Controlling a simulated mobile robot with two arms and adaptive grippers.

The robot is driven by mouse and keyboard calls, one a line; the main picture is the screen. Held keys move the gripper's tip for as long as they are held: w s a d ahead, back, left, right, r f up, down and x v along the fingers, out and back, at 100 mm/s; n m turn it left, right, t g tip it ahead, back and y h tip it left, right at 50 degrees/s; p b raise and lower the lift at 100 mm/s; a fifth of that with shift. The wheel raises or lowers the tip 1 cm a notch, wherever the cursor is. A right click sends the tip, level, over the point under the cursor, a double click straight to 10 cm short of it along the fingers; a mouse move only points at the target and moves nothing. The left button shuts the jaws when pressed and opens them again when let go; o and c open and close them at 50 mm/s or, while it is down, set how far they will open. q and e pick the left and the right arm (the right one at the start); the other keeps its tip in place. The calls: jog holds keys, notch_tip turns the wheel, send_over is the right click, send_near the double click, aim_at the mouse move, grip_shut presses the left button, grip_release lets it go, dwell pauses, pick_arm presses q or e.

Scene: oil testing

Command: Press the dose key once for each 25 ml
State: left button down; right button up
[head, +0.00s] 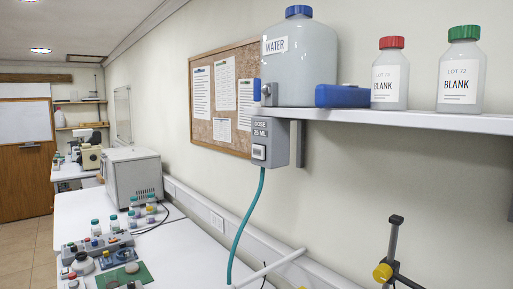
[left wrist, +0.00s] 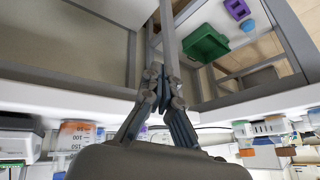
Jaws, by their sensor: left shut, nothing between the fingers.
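The grey dose box (head: 273,138), labelled DOSE 25 ML, hangs under the left end of the shelf. Its pale dose key (head: 258,152) faces the room. A large translucent bottle marked WATER (head: 312,62) stands on the shelf above it, with a blue cap. A teal hose (head: 247,225) runs down from the box. A graduated vessel (left wrist: 76,135) with orange markings shows in the left wrist view. My left gripper (left wrist: 163,74) is shut and empty in that view, away from the dose key. My right gripper is in neither view.
A shelf (head: 430,119) carries a blue box (head: 342,96) and two BLANK bottles, red-capped (head: 390,80) and green-capped (head: 462,75). A stand with a yellow knob (head: 382,272) rises at lower right. Jars and a grey instrument (head: 132,172) crowd the far bench. A green bin (left wrist: 205,45) shows in the wrist view.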

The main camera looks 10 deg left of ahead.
aim_at(258, 152)
pick_arm(q)
jog(key=w+a+r+m+t+y, duration=0.1)
jog(key=w+a+r+m+t, duration=0.15)
jog(key=w+r+t, duration=0.75)
jog(key=w+a+r+m+t, duration=0.2)
jog(key=w+r+m, duration=0.2)
jog(key=w+r, duration=1.25)
jog(key=d+r+m+t+h, duration=0.1)
jog(key=r+m+t+h, duration=0.2)
jog(key=r, duration=1.4)
jog(key=d+r+m+t+h, duration=0.2)
jog(key=r+m+h, duration=0.8)
jog(key=r+m, duration=0.6)
jog(key=shift+d+r+t+p, duration=0.25)
jog(key=shift+r+t+p, duration=0.25)
jog(key=shift+r, duration=0.35)
jog(key=w+d+b, duration=0.2)
jog(key=w+d, duration=0.3)
jog(key=w, duration=0.2)
jog(key=shift+d+b, duration=0.2)
jog(key=shift+b, duration=0.1)
